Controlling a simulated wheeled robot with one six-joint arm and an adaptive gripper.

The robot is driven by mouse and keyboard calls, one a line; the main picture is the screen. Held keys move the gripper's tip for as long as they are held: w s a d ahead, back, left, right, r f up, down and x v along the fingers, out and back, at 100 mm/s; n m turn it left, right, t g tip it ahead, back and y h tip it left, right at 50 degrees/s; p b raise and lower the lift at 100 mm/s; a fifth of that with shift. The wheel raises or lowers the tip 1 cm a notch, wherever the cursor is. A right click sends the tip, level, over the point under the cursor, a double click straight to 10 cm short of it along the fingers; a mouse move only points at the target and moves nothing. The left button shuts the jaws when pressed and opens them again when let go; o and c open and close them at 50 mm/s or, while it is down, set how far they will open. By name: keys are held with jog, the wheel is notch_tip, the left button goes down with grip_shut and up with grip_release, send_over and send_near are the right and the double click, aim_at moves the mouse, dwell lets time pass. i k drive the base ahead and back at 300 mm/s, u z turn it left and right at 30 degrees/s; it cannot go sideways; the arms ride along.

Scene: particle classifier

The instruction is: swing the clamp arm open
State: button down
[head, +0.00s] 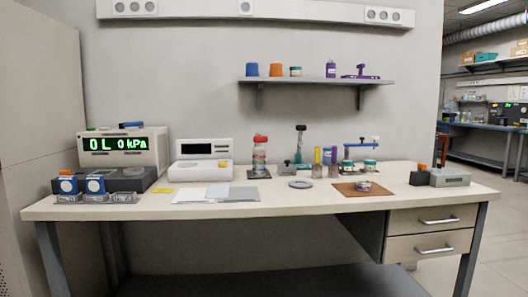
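Several small devices stand along the back of the bench. One has a blue horizontal bar (361,145) on a dark upright at the right of the group, with jars beneath or beside it. This bar may be the clamp arm, but it is too small to be sure. A clear column with a red top (260,154) stands on a dark base further left. My gripper is not in this view.
A display box (123,149) and a white instrument (203,160) stand at left. A grey ring (300,184) and a brown mat (350,189) lie near the front edge. A shelf (316,82) hangs above. A grey box (451,178) stands at right.

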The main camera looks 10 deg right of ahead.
aim_at(258, 138)
jog(key=z, duration=1.75)
jog(key=i, duration=0.85)
jog(key=u, duration=1.8)
